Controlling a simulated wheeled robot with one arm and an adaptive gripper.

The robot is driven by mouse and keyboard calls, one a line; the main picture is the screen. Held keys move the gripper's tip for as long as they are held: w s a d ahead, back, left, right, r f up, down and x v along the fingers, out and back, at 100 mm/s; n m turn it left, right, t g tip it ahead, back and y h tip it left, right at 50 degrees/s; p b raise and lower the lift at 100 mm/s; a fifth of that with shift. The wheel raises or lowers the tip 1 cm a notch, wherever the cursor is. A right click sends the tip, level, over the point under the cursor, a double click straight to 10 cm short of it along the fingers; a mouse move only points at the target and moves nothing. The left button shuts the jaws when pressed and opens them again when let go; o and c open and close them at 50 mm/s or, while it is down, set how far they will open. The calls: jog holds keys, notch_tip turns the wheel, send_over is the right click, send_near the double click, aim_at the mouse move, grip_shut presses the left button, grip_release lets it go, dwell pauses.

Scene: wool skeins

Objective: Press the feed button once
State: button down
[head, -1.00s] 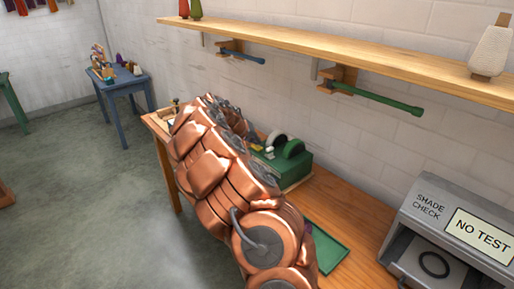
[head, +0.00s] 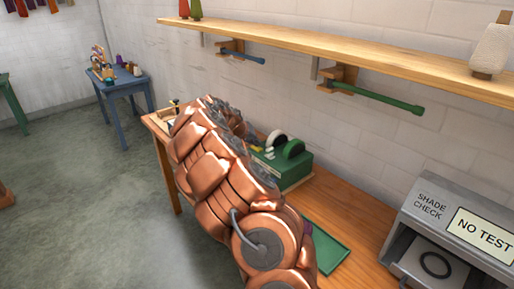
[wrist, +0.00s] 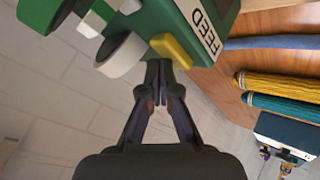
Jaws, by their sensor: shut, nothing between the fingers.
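A green machine (head: 294,171) stands on the wooden bench in the head view, partly behind my arm. In the wrist view its green body (wrist: 158,17) carries a white label reading FEED (wrist: 205,29). A yellow button (wrist: 171,51) sits beside the label, with a grey-white roller (wrist: 122,55) on its other side. My gripper (wrist: 158,72) is shut and empty, its fingertips right by the yellow button's edge. I cannot tell whether they touch it. In the head view my arm hides the gripper.
A yellow skein (wrist: 285,87) and a teal skein (wrist: 285,108) lie beside the machine in the wrist view. A green tray (head: 329,250) and a grey shade check box (head: 440,225) stand on the bench. A shelf (head: 350,62) with pegs runs above.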

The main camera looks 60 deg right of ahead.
aim_at(255, 148)
jog(key=shift+f, duration=0.25)
jog(key=shift+r, duration=0.15)
dwell(0.5)
jog(key=shift+r, duration=0.9)
jog(key=shift+r, duration=2.5)
jog(key=shift+a, duration=0.1)
